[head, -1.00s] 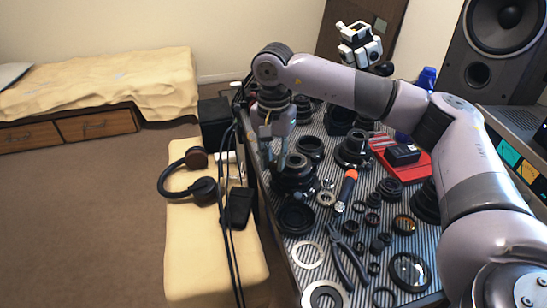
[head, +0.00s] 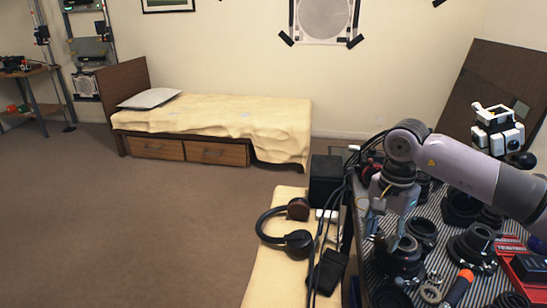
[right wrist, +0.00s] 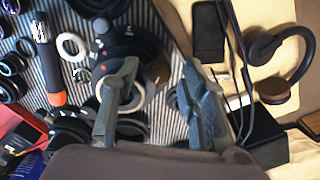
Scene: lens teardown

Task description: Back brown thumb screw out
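The brown thumb screw (right wrist: 157,72) shows in the right wrist view as a small brown knob at the side of a black lens assembly (right wrist: 125,45). My right gripper (right wrist: 161,68) is open, with one finger on each side of the knob; I cannot tell whether either finger touches it. In the head view my right gripper (head: 383,240) points down beside the black lens assembly (head: 403,262) near the table's left edge. The screw cannot be made out there. My left gripper is not in view.
The striped table (head: 432,208) is crowded with black lens parts, rings and an orange-handled screwdriver (head: 459,287). A red tray (head: 512,250) lies at right. Left of the table, a cream bench (head: 262,285) holds headphones (head: 297,243). Black cables hang between them. The floor further left is clear.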

